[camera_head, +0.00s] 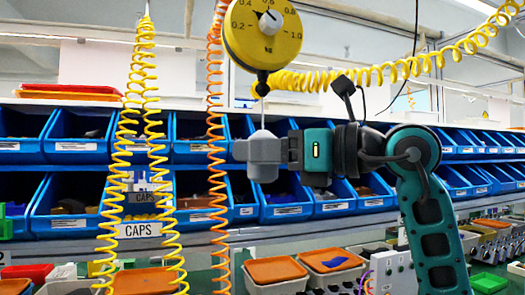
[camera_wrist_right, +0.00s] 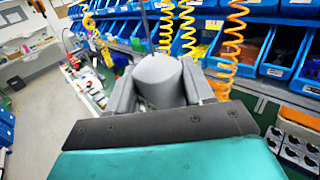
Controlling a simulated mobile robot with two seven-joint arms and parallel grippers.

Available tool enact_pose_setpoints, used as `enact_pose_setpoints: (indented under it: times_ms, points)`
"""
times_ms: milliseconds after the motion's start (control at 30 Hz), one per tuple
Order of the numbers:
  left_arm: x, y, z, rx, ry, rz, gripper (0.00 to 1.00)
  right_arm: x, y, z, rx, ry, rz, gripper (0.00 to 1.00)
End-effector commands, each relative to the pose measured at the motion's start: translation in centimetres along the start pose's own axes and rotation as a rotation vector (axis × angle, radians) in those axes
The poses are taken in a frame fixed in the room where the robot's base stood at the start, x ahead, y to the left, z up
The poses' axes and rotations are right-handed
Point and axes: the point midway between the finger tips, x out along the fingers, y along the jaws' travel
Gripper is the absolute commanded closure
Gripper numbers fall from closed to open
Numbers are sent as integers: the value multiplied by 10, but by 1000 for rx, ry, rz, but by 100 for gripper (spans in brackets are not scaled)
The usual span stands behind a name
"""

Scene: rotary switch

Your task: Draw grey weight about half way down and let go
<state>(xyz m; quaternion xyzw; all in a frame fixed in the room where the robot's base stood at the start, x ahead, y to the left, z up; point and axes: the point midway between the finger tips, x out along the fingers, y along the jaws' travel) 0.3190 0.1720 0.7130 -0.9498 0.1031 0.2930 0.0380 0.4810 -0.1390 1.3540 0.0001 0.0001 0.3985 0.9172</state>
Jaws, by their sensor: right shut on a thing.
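The grey weight (camera_head: 262,134) hangs on a thin cord below the round yellow dial (camera_head: 264,32) in the head view. The dial has a black pointer and numbers such as 0.4 and 1.0. My right gripper (camera_head: 264,158) is shut on the weight from the right side. In the right wrist view the weight's rounded grey body (camera_wrist_right: 158,80) sits between the two grey fingers of the gripper (camera_wrist_right: 162,92), with the cord rising from its top. The lower part of the weight is hidden by the fingers. My left gripper is not in view.
Yellow coiled hoses (camera_head: 145,130) and an orange coiled hose (camera_head: 216,130) hang left of the weight. Blue bins (camera_head: 78,140) line the shelves behind. Orange-lidded boxes (camera_head: 276,270) and a white control box (camera_head: 392,272) stand below. Open air surrounds the weight.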

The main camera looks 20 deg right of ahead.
Motion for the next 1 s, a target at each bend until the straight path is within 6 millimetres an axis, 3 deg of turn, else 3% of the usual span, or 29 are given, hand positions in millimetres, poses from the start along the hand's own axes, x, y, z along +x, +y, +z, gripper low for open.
enact_pose_setpoints:
  times_ms: [133,300,433,833,867,1000]
  points:
    - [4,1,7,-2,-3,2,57,0,0,-10,0,2,-1,100]
    - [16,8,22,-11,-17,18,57,0,0,-41,-1,3,-2,100]
    - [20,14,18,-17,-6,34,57,0,0,-57,0,2,-2,100]
    - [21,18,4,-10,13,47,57,0,0,-60,0,1,-1,100]
    - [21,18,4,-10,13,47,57,0,0,-60,0,1,0,47]
    - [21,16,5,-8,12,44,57,0,0,-60,0,1,0,34]
